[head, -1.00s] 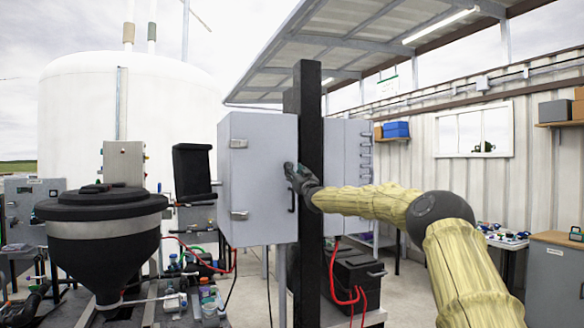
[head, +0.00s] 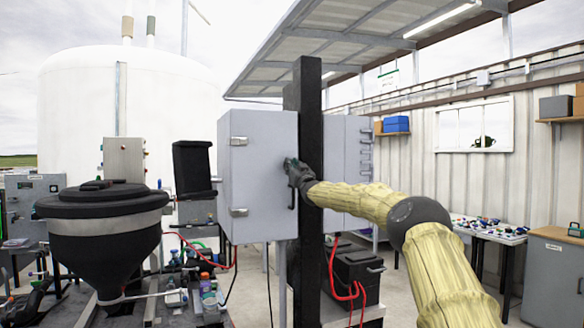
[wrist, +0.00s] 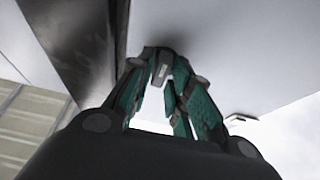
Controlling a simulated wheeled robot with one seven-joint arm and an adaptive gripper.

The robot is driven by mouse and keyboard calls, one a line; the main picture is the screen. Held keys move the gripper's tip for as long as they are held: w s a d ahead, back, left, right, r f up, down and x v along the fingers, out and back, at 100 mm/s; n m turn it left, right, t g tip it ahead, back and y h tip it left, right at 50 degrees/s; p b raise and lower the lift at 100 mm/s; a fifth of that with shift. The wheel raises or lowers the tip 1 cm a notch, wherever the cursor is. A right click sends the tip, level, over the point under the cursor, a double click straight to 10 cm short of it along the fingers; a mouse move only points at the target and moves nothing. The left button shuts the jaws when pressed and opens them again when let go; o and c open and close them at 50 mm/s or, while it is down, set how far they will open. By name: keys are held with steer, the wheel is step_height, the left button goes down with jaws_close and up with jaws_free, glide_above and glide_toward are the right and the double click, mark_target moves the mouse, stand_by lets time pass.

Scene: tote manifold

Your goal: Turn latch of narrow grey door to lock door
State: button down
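The narrow grey door (head: 262,150) is the closed-looking front of a grey cabinet beside a black post in the head view. My gripper (head: 291,166) is at the door's right edge, next to the post. A small dark handle-like piece (head: 291,200) shows just below it; I cannot tell if it is the latch or part of the gripper. In the wrist view the green-padded fingers of my gripper (wrist: 163,70) converge close to the pale door surface (wrist: 215,40). A small grey piece (wrist: 162,73) shows between the fingertips, perhaps the latch. A firm grip on it cannot be confirmed.
The black post (head: 308,130) stands right beside the door and my gripper. A black hopper (head: 104,235) stands at left. A black box with red cables (head: 357,268) sits below right. A workbench (head: 490,231) stands by the right wall.

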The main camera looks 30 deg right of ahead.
steer(key=shift+s+r, duration=0.1)
steer(key=shift+r, duration=0.15)
steer(key=shift+r+n+p, duration=0.15)
steer(key=shift+n+p, duration=0.15)
steer(key=shift+p, duration=0.15)
steer(key=shift+n+p, duration=0.3)
steer(key=shift+n, duration=0.1)
steer(key=n+y+p, duration=0.2)
steer(key=n, duration=0.1)
steer(key=n+y+p, duration=0.1)
steer(key=shift+d+r, duration=0.1)
steer(key=shift+r, duration=0.2)
steer(key=n+y+p, duration=0.1)
steer(key=n, duration=0.1)
steer(key=n+y+p, duration=0.1)
steer(key=n+p, duration=0.1)
steer(key=n, duration=0.1)
steer(key=shift+n+g, duration=0.3)
steer(key=n+g+y+p, duration=0.1)
steer(key=n+y+p, duration=0.1)
steer(key=n, duration=0.2)
steer(key=shift+n, duration=0.3)
steer(key=n+g+p, duration=0.1)
steer(key=n, duration=0.2)
steer(key=shift+n+g+y, duration=0.3)
steer(key=shift+n+g+p, duration=0.6)
steer(key=shift+n, duration=0.9)
steer(key=shift+d, duration=0.1)
